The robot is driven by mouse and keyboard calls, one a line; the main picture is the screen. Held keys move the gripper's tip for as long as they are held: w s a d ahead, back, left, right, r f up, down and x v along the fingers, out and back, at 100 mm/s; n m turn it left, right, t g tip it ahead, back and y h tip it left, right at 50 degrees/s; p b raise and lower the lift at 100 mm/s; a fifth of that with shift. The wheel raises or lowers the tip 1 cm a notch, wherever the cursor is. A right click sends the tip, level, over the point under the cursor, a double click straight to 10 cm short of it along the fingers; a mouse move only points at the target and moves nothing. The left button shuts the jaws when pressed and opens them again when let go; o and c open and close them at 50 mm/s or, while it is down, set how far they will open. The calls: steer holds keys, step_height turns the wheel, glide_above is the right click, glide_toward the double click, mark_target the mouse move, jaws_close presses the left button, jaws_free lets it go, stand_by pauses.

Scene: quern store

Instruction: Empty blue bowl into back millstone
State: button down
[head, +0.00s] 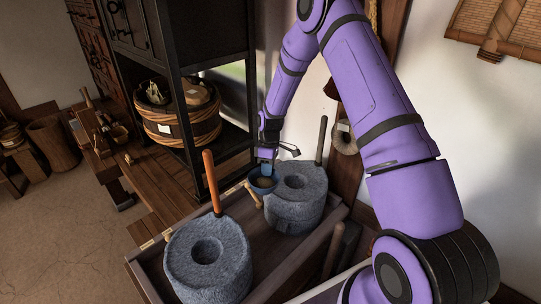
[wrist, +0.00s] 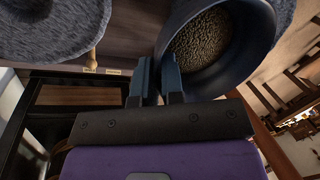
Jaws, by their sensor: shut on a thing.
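The blue bowl (head: 257,189) is in the air just left of the back millstone (head: 297,213), close to its upper edge. My gripper (head: 266,164) is shut on the bowl's side. In the wrist view the two fingers (wrist: 157,82) meet the wall of the bowl (wrist: 238,80), which holds brownish grain (wrist: 202,43). The grain lies inside, and none is seen falling. The back millstone is a grey stone cylinder with a round hollow in its top and a dark upright handle (head: 321,140). I cannot tell whether bowl and stone touch.
A front millstone (head: 208,262) with an orange handle (head: 211,180) stands nearer, in the same wooden trough (head: 150,262). A small wooden tool (head: 252,195) lies beside the bowl. A black shelf (head: 191,120) with a wooden tub (head: 178,122) stands behind to the left; a white wall is right.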

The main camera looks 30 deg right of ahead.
steer(key=w+d+f+n+t+h, duration=0.1)
steer(key=w+d+f+n+h, duration=0.2)
steer(key=n, duration=0.6)
steer(key=w+d+f+n, duration=0.1)
steer(key=w+d+n, duration=0.1)
steer(key=w+n, duration=0.45)
steer(key=w+d+f+n+t+h, duration=0.1)
steer(key=w+d+f+n+h, duration=0.15)
steer(key=n, duration=0.75)
steer(key=shift+y, duration=0.35)
steer(key=shift+w+a+x, duration=0.15)
steer(key=shift+x, duration=0.9)
steer(key=shift+w+a+x, duration=0.1)
steer(key=shift+a+x, duration=0.1)
steer(key=shift+x, duration=0.85)
steer(key=shift+w+a+x, duration=0.15)
steer(key=shift+x, duration=0.85)
steer(key=shift+s+d+r+t+y, duration=0.15)
steer(key=shift+r+t+y, duration=0.35)
steer(key=shift+t+y, duration=0.3)
steer(key=shift+f, duration=0.15)
steer(key=shift+w+a+f+g+h, duration=0.2)
steer(key=shift+w+f+g+h, duration=0.1)
steer(key=shift+f+g+h, duration=0.5)
steer(key=shift+s+d+r+m+t, duration=0.15)
steer(key=shift+r+m+t, duration=0.1)
steer(key=shift+r+t, duration=0.3)
steer(key=shift+r+t+y, duration=0.35)
steer(key=shift+r+y, duration=0.05)
steer(key=shift+y, duration=0.2)
